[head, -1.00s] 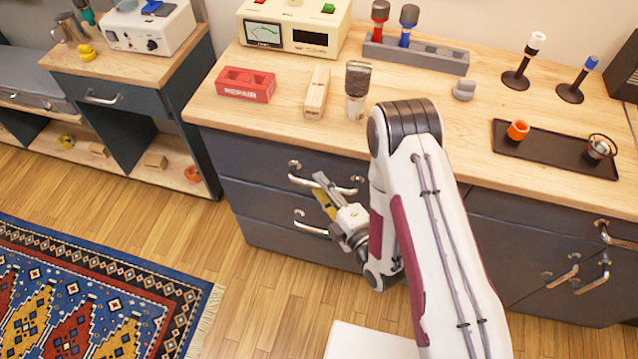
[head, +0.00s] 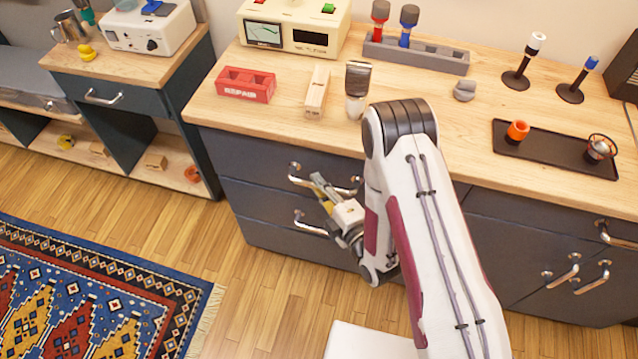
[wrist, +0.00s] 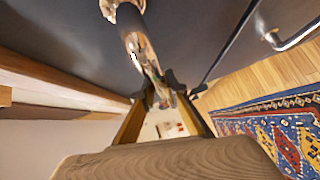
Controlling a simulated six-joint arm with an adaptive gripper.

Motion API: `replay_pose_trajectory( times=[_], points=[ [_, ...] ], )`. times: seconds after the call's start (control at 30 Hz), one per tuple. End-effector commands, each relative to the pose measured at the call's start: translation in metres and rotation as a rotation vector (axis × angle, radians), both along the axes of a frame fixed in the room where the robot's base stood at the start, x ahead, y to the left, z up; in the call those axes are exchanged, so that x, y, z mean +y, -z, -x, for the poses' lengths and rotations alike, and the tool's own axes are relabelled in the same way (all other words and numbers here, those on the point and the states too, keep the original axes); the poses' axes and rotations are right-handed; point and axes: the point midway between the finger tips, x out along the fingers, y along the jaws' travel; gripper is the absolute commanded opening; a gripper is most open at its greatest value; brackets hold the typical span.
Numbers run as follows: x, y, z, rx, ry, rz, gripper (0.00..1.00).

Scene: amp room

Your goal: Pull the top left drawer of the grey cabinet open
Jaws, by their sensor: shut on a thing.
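The grey cabinet (head: 265,235) stands under the wooden counter, and its top left drawer (head: 245,165) has a dark front. The drawer's curved metal handle (head: 300,183) shows in the head view and, close up, in the wrist view (wrist: 134,42). My gripper (head: 318,182) is at the handle, with its fingers shut on the bar. In the wrist view the bar runs down between the fingertips (wrist: 164,90). The drawer front looks about flush with the cabinet; I cannot make out a clear gap. My fingers and arm hide part of the handle and the drawer's right side.
A second drawer handle (head: 310,228) sits just below my gripper. Wooden floor (head: 250,300) in front is free, with a patterned rug (head: 100,290) at left.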

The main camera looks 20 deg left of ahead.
Motion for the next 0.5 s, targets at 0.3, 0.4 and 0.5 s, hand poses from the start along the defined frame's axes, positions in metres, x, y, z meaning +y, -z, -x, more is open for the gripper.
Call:
replay_pose_trajectory(
  times=[0.3,0.4,0.5],
  points=[
    [0.001,0.001,0.027,0.004,-0.003,-0.002,0.0],
    [0.001,0.001,0.036,0.004,-0.002,0.0,0.0],
    [0.001,0.001,0.043,0.003,-0.002,0.0,0.0]
  ],
)
